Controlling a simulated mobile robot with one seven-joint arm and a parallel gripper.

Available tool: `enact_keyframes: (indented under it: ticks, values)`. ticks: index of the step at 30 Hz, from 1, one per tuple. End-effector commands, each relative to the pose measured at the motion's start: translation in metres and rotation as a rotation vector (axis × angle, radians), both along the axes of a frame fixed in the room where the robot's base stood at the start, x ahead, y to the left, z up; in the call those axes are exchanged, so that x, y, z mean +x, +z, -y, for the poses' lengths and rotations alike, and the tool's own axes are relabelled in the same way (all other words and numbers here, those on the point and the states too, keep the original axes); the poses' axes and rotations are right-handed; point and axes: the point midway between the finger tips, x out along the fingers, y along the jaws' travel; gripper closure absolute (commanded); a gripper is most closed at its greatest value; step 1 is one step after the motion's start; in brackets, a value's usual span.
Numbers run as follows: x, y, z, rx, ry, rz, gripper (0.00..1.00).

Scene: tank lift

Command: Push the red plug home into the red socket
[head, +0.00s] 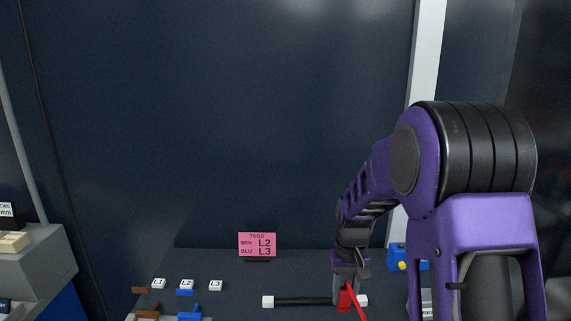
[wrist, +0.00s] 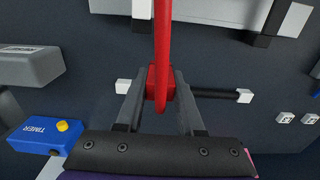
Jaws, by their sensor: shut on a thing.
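The red plug (wrist: 153,82) is a small red block with a red cable (wrist: 163,30). In the wrist view it sits between the two fingertips of my gripper (wrist: 160,85), which is shut on it. In the head view my gripper (head: 347,283) points down at the panel, with the red plug (head: 345,299) at its tips and the cable trailing down to the right. I cannot make out the red socket in either view. The plug and fingers hide part of the surface behind them.
A black bar with white ends (head: 300,301) runs behind the plug. Brown (head: 147,314) and blue (head: 190,313) pieces lie at the left by white L1, L2 and L3 tags (head: 187,283). A pink sign (head: 257,244) stands behind. A blue timer box (wrist: 45,136) is nearby.

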Motion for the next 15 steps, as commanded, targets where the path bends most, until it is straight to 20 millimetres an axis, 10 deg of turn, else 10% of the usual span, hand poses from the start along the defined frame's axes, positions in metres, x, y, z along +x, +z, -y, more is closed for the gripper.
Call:
enact_keyframes:
  ticks: [8,15]
  values:
    - [-0.005,-0.002,0.0,0.0,0.0,0.002,1.0]
    - [0.038,0.014,-0.009,0.0,0.003,0.005,1.0]
